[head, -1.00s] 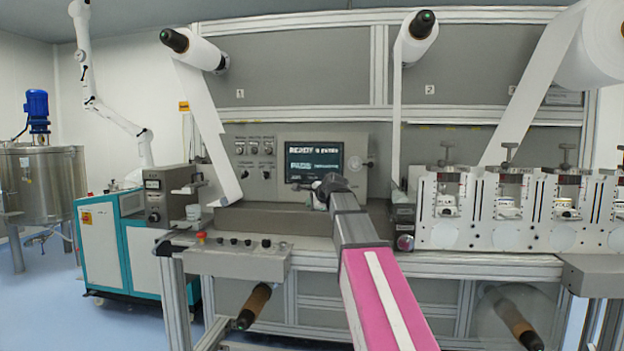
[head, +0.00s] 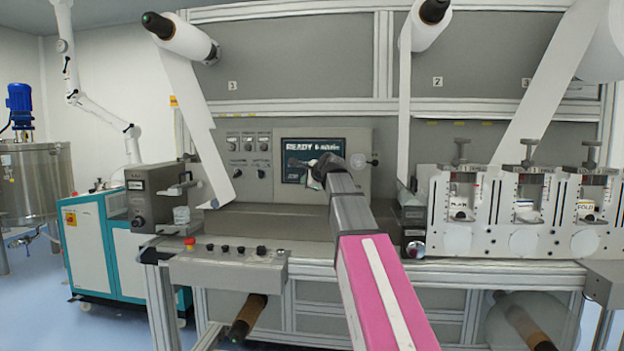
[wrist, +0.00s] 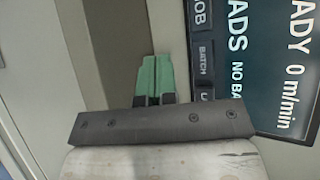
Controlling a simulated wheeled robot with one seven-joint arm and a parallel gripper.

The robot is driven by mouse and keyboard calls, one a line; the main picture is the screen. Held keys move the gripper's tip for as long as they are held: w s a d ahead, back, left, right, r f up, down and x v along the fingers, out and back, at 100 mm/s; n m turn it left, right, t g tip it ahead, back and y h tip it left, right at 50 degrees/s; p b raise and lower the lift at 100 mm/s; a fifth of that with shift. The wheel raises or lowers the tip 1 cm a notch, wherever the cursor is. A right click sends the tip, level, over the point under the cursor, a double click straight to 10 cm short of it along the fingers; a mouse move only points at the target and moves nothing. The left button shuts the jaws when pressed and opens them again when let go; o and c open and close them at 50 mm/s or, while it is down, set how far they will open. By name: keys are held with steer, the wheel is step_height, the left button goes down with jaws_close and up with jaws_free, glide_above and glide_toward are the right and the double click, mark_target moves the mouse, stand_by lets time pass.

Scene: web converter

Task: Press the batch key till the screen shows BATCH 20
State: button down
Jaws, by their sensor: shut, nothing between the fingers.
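The screen (head: 296,146) is dark with white text, in a pale panel on the machine; its top line looks like READY 0 m/min. In the wrist view the screen (wrist: 280,60) stands tilted at the right, showing READY 0 m/min and a cut-off line ending NO BA. A dark key marked BATCH (wrist: 204,52) is at its left edge, below one marked JOB. My gripper (wrist: 153,62) is shut and empty, its green fingertips left of the BATCH key; contact cannot be told. In the head view my gripper (head: 310,168) covers the screen's lower right. No batch number is readable.
Small knobs (head: 249,146) sit left of the screen. A slanting white web (head: 190,120) hangs farther left. A front control box (head: 230,266) carries a red button (head: 190,243). White print units (head: 525,215) stand at the right.

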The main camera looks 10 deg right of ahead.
steer(key=w+d, duration=0.2)
steer(key=w, duration=0.6)
steer(key=shift+d, duration=0.35)
steer(key=shift+w, duration=0.25)
stand_by(1.6)
steer(key=shift+w+d, duration=0.1)
steer(key=shift+w, duration=0.15)
steer(key=shift+w+d, duration=0.2)
steer(key=shift+w, duration=0.3)
stand_by(0.9)
steer(key=shift+s, duration=0.1)
steer(key=shift+s+a, duration=0.35)
steer(key=shift+s, duration=0.5)
steer(key=shift+s+a, duration=0.25)
steer(key=shift+s, duration=0.55)
steer(key=shift+s+a, duration=0.25)
steer(key=shift+s, duration=0.5)
steer(key=shift+s+a, duration=0.25)
steer(key=shift+s, duration=0.55)
